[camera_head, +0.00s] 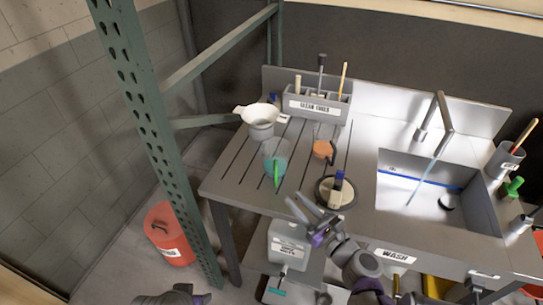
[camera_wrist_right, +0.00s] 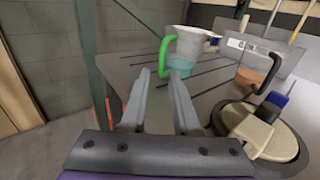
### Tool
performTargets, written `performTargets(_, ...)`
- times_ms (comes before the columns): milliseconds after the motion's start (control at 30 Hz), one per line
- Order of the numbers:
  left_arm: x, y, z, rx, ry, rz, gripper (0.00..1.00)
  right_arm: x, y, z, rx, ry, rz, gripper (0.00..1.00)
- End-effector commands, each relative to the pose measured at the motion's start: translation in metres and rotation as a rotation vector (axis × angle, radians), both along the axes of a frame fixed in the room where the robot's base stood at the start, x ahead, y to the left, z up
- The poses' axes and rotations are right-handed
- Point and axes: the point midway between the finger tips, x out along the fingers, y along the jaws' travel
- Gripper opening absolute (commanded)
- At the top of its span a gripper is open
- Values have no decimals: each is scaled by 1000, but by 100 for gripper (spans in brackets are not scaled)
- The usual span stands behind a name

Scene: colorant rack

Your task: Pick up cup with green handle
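The cup with the green handle (camera_head: 275,152) stands on the slatted left part of the metal counter. Its upper part is pale and see-through, its lower part teal, and the handle faces the front edge. In the right wrist view the cup (camera_wrist_right: 192,45) is ahead, beyond the fingertips, with its green handle (camera_wrist_right: 166,58) on the left. My right gripper (camera_head: 306,211) is open and empty, apart from the cup, near the counter's front edge. In the right wrist view, the gripper (camera_wrist_right: 160,76) shows a gap between its fingers. My left gripper (camera_head: 172,297) is only partly visible at the bottom edge.
A white funnel-like vessel (camera_head: 262,115) stands behind the cup. An orange cup (camera_head: 323,149) and a round dark dish with a brush (camera_head: 336,191) are to the right. A tool rack (camera_head: 317,103) is at the back. A green post (camera_head: 158,140) rises at left; the sink (camera_head: 425,200) is at right.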

Motion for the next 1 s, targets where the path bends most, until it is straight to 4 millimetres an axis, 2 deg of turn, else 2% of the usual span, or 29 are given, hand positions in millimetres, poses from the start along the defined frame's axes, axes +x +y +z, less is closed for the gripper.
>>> performTargets(167,0,0,0,0,0,0,50,9,4,0,23,6,-5,29)
performTargets(400,0,0,4,0,-1,0,50,40,25,1,21,5,-3,29)
performTargets(667,1,0,7,0,-2,0,50,58,37,2,20,5,-4,29)
performTargets(900,2,0,12,0,-4,0,50,87,57,3,19,4,-3,29)
performTargets(1000,2,0,12,0,-4,0,50,92,59,3,19,4,-4,29)
